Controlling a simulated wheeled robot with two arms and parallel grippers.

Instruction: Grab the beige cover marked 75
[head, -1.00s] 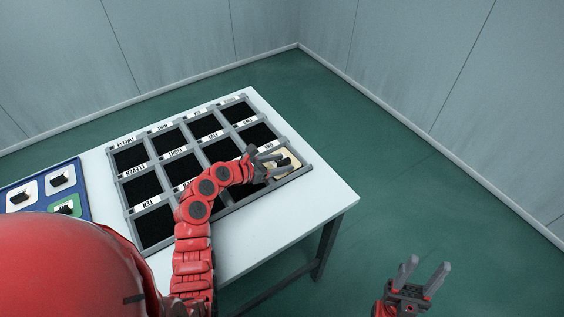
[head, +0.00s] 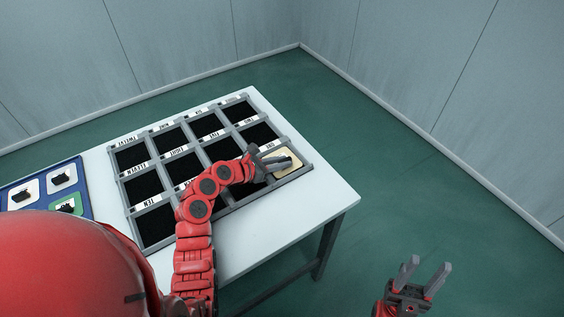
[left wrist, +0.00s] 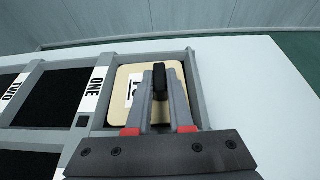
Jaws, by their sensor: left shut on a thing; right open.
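The beige cover (head: 291,159) lies in the compartment labelled ONE, at the right corner of the grey panel frame (head: 228,211). In the left wrist view the beige cover (left wrist: 122,97) shows a black marking on a white patch, partly hidden by a finger, so I cannot read it all. A black handle (left wrist: 160,80) stands up from it. My left gripper (head: 285,162) is over the cover, and in the left wrist view (left wrist: 161,85) its fingers are shut on that handle. My right gripper (head: 428,272) is open and empty, off the table's right side.
The other frame compartments in view look black and empty, with word labels such as ONE (left wrist: 95,88). A blue tray (head: 84,190) with white and green covers lies at the left. The white table (head: 325,198) has bare room at its right corner.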

